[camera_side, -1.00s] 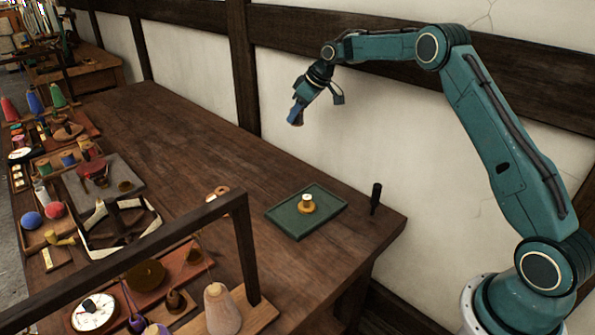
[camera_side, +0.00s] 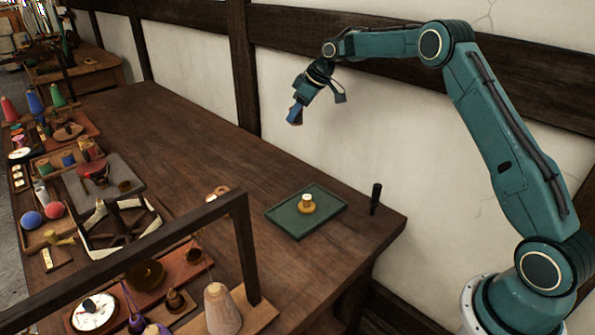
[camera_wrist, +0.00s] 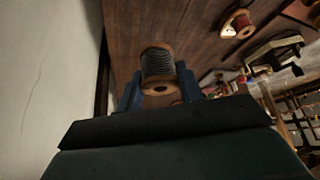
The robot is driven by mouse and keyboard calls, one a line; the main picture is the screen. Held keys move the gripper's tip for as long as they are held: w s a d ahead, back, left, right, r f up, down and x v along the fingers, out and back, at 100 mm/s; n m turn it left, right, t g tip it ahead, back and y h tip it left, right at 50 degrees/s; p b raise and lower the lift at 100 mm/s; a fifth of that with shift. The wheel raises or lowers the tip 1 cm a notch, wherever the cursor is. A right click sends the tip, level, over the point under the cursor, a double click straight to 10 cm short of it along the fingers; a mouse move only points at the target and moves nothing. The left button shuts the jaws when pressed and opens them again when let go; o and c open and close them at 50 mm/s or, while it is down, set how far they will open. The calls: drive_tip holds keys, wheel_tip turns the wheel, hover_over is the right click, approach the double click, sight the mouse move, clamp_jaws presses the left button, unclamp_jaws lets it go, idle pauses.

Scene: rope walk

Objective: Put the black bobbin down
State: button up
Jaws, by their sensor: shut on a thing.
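The black bobbin (camera_wrist: 157,66) shows in the wrist view as a wooden spool wound with dark grey-black thread. It sits between the two blue fingers of my gripper (camera_wrist: 158,90), which are shut on it. In the side view my gripper (camera_side: 295,115) points downward, well above the dark wooden table (camera_side: 190,140) near the wall. The bobbin is too small to make out there.
A dark frame (camera_side: 244,250) and several spools crowd the left and front. The table's middle is clear.

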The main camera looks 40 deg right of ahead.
drive_tip(key=s+a+n+g+y, duration=0.1)
drive_tip(key=s+a+n+g, duration=0.3)
drive_tip(key=s+a+n, duration=0.5)
drive_tip(key=s+a+n+g+y, duration=0.1)
drive_tip(key=s+a+n+g, duration=0.4)
drive_tip(key=s+a+n, duration=0.5)
drive_tip(key=s+n, duration=0.1)
drive_tip(key=s, duration=0.7)
drive_tip(key=shift+s+r, duration=0.15)
drive_tip(key=shift+r, duration=0.05)
wheel_tip(320, 180, down, 16)
drive_tip(key=shift+r, duration=0.15)
drive_tip(key=shift+f, duration=2.15)
drive_tip(key=shift+f, duration=0.15)
drive_tip(key=o, duration=1)
